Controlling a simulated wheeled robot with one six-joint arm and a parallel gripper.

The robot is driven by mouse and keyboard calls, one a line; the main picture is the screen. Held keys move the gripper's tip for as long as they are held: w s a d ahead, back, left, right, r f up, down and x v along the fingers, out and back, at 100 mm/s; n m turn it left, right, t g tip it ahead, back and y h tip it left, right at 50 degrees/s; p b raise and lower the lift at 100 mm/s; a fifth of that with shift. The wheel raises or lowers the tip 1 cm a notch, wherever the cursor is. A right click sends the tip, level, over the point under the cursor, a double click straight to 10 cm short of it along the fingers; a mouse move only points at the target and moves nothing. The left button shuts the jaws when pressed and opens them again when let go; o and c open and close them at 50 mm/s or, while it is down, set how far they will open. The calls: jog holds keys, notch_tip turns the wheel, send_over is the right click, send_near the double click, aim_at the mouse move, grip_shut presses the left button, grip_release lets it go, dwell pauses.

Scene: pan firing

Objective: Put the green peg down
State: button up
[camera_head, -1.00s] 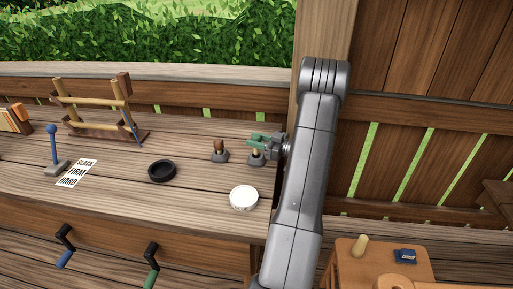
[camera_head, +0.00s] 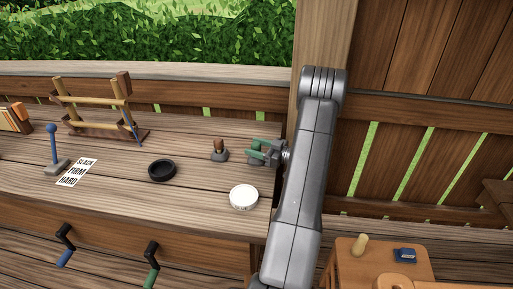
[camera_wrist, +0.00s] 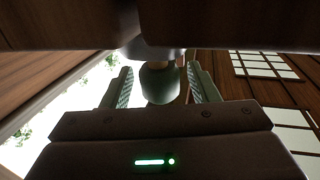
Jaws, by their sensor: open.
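The green peg (camera_wrist: 160,84) shows in the wrist view as a rounded, dull green head with a tan part and a pale base behind it. My gripper (camera_wrist: 162,90) is open, with one finger on each side of the head. A gap shows between the head and each finger. In the head view my gripper (camera_head: 262,150) is low over the right end of the bench and hides most of the peg and its base. I cannot tell peg from fingers there.
A brown-topped peg (camera_head: 219,147) stands in a grey base just left of my gripper. A white round tin (camera_head: 243,198) and a black ring-shaped dish (camera_head: 162,171) are on the bench (camera_head: 120,199). A wooden post (camera_head: 320,30) rises behind my arm.

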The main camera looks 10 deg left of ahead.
jog(key=shift+r, duration=0.15)
jog(key=b+v, duration=0.2)
jog(key=v, duration=1)
